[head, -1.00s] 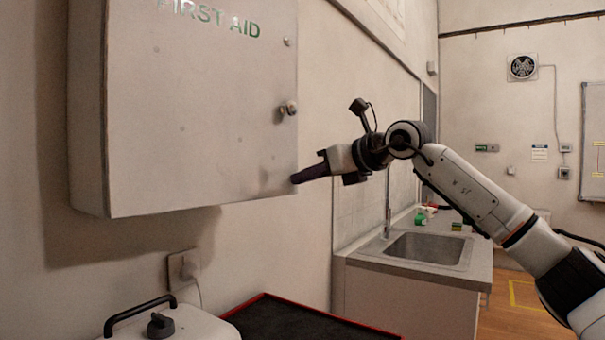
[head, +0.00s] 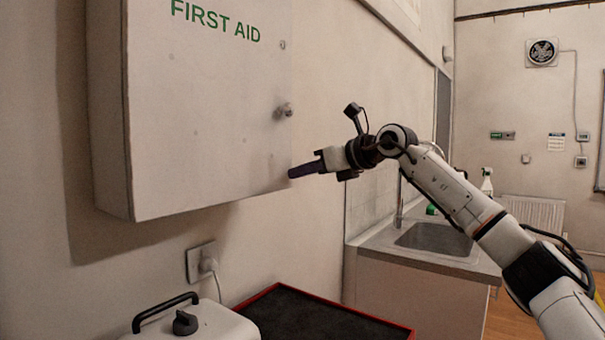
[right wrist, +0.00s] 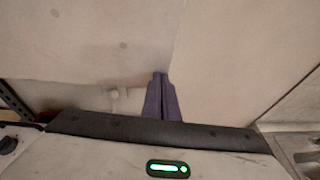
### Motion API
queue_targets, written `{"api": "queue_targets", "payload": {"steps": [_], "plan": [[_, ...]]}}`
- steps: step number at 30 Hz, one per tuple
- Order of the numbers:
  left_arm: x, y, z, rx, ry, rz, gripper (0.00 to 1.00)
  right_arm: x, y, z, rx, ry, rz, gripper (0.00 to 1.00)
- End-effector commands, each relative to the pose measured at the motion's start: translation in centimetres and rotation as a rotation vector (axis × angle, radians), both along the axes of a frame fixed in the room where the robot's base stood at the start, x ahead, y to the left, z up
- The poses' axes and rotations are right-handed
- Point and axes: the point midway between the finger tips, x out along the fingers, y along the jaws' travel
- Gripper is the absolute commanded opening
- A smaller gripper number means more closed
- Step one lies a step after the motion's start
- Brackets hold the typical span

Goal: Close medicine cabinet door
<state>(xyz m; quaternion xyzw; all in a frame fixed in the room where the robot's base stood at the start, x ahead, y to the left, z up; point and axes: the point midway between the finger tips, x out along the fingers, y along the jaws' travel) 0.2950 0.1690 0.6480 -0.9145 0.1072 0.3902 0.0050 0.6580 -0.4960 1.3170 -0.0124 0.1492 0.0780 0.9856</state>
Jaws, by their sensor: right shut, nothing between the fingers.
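The first aid cabinet (head: 205,110) hangs on the left wall, a pale grey box with green "FIRST AID" lettering. Its front door looks flush with the box, with a small knob (head: 284,111) near the right edge. My right gripper (head: 292,173) is shut and empty, its dark purple fingertips at the lower right edge of the door. Whether they touch it I cannot tell. In the right wrist view the shut fingers (right wrist: 162,97) point at the pale surfaces ahead. My left gripper is not in view.
Below the cabinet are a wall socket (head: 202,263) with a plug, a white case with a black handle (head: 165,310) and a black red-rimmed tray (head: 310,318). A sink (head: 437,238) in a counter stands to the right, beyond my right arm.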

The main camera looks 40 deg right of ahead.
Motion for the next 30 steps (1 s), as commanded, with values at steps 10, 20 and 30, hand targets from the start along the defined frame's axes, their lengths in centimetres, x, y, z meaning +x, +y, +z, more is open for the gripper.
{"api": "queue_targets", "payload": {"steps": [10, 20, 30], "plan": [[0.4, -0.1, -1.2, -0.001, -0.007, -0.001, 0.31, -6.1, -1.1, 1.3, 0.0, 0.005, 0.015, 0.0], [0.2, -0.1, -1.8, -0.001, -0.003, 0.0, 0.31, -10.4, -2.1, 2.7, -0.001, 0.009, 0.016, 0.0], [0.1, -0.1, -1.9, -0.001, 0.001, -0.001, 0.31, -10.8, -2.2, 2.9, -0.002, 0.01, 0.017, 0.0]]}}
